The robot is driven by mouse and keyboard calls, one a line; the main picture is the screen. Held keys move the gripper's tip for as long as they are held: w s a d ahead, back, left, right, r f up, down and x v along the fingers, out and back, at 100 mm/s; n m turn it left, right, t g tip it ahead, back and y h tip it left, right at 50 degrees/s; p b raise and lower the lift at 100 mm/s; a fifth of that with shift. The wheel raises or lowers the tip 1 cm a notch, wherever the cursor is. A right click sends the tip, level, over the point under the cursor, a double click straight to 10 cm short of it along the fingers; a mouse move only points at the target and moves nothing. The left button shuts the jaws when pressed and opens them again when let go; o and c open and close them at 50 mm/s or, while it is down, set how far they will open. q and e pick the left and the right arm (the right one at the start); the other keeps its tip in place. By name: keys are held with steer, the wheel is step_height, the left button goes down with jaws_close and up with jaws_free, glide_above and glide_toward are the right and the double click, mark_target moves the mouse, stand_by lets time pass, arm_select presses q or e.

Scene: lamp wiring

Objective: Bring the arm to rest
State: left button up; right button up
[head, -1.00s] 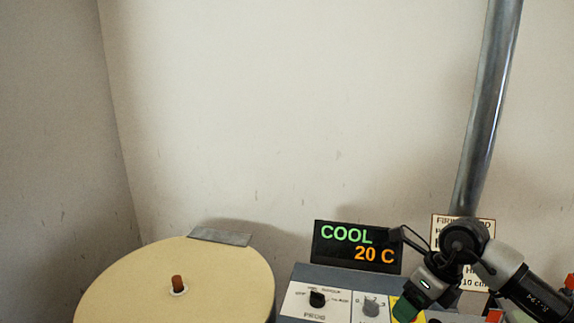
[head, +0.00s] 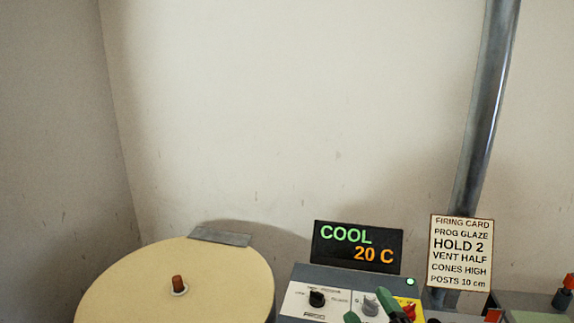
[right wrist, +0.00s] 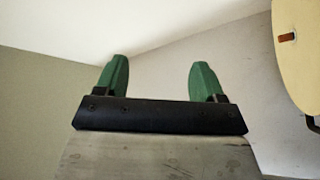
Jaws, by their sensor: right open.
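My right gripper (head: 367,304) shows its green fingers at the bottom edge of the head view, in front of the control panel; most of it is below the frame. In the right wrist view the two green fingers of my right gripper (right wrist: 160,64) stand wide apart with nothing between them. The rest of my right arm is out of the head view. My left gripper is in neither view.
The control box (head: 302,272) has knobs and a display (head: 357,247) reading COOL 20 C. A round cream lid (head: 225,280) with a brown plug (head: 178,284) is at left. A firing card (head: 460,252) stands before a metal pipe (head: 487,110). The upper wall is clear.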

steer(key=s+d+f+m+g+h, duration=0.4)
steer(key=d+f+m+h, duration=0.15)
steer(key=f+m, duration=0.2)
steer(key=s+f+m+g, duration=0.2)
steer(key=s+f+g, duration=0.45)
steer(key=s, duration=0.35)
steer(key=s+f+m+g, duration=0.3)
steer(key=s+f+g, duration=0.35)
steer(key=s, duration=0.35)
step_height(320, 180, down, 29)
steer(key=b, duration=0.5)
steer(key=s+d+f+g+b, duration=0.1)
steer(key=s+d+f+b, duration=0.1)
steer(key=s+f, duration=0.6)
steer(key=s+d+f+g+b, duration=0.1)
steer(key=s+f+b, duration=0.2)
steer(key=s+f, duration=0.6)
step_height(320, 180, down, 7)
steer(key=shift+d+r+n+h, duration=0.1)
steer(key=shift+d+n+h, duration=0.25)
steer(key=shift+d, duration=0.05)
